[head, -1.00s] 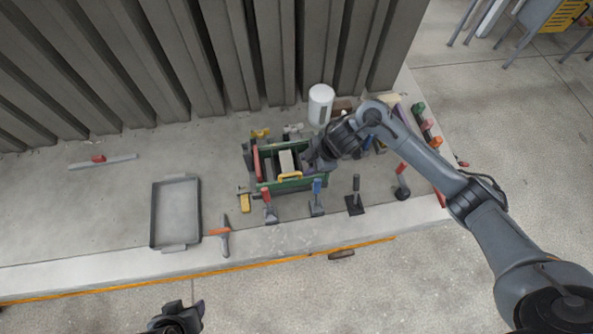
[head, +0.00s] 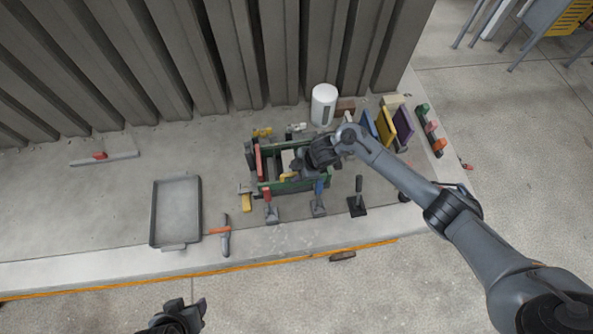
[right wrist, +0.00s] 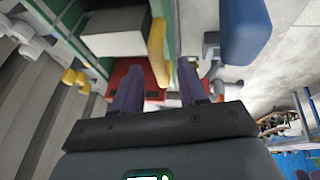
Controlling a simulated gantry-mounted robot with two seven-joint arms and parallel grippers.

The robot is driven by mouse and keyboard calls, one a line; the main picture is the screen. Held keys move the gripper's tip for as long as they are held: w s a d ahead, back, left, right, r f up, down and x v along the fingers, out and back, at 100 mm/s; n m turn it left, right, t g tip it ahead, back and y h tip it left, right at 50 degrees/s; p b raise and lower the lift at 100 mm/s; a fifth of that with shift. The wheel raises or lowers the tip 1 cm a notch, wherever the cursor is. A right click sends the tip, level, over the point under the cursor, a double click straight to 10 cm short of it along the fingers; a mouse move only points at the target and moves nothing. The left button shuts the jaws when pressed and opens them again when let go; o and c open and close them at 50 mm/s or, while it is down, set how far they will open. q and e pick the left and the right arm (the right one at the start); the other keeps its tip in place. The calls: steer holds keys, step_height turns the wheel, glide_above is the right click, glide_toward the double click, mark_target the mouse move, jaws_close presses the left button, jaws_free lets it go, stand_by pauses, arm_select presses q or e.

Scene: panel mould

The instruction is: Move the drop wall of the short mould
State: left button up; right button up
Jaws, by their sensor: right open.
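The short mould is a green-railed frame (head: 292,186) on the slab in the middle of the head view. A pale grey block (right wrist: 115,32) and a yellow handle (right wrist: 157,48) show inside it. A red panel (right wrist: 130,78) lies beyond my fingertips in the wrist view. I cannot tell which part is the drop wall. My right gripper (right wrist: 157,88) is open over the mould's right part, fingers on either side of the red area. Contact is unclear. It covers that end in the head view (head: 303,166). My left gripper (head: 182,316) is at the bottom edge, away from the mould; its jaws are unclear.
A grey tray (head: 155,215) and an orange-handled tool (head: 225,235) lie left of the mould. Clamps (head: 318,205) and a black trowel (head: 357,205) stand along its front. A white canister (head: 323,105) stands behind; coloured panels (head: 393,125) stand right. The ribbed wall (head: 200,60) bounds the back.

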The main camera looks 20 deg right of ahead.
arm_select(q)
steer(key=shift+a, duration=0.1)
arm_select(e)
steer(key=shift+c, duration=0.3)
jaws_close()
